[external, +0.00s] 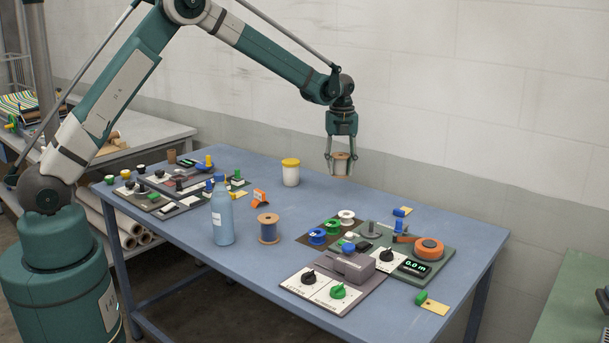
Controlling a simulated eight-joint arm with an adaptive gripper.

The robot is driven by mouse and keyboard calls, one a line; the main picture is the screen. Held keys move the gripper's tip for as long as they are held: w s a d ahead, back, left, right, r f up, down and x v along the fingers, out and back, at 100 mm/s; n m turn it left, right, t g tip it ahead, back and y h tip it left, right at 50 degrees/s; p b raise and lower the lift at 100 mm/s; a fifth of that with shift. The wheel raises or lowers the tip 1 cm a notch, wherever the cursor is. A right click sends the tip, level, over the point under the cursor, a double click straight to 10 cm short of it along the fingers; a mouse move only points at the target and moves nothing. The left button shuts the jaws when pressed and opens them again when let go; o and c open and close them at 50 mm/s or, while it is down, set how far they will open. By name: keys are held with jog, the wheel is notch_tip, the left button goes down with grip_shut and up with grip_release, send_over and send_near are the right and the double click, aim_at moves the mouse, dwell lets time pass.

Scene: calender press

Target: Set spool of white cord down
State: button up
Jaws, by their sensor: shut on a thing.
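My gripper (342,158) is shut on a spool of white cord (341,164). The spool has tan, wood-coloured ends and is upright between the fingers, which partly cover its sides. It hangs in the air, and in the external view it overlaps the far edge of the blue table (405,196). I cannot tell its exact height above the table.
A yellow-lidded white jar (291,172) stands left of the held spool. A blue-cord spool (268,229) and a blue bottle (222,212) stand nearer. Small spools (332,227), a grey press (346,264) and an orange-reel device (428,249) fill the right. Bare tabletop lies between.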

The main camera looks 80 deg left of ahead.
aim_at(339, 154)
jog(key=r, duration=0.5)
jog(key=shift+s+a+r, duration=0.15)
jog(key=shift+s+a, duration=0.05)
jog(key=shift+a, duration=0.1)
jog(key=s+a+n+b, duration=0.2)
jog(key=s+a+n, duration=0.7)
jog(key=s+a, duration=2.35)
jog(key=shift+w+d+f, duration=0.1)
jog(key=shift+d+f, duration=0.05)
jog(key=shift+f, duration=1.15)
jog(key=shift+w+d+f, duration=0.1)
jog(key=shift+d+f, duration=0.05)
jog(key=shift+f, duration=1.1)
jog(key=shift+f, duration=0.15)
jog(key=shift+f, duration=3)
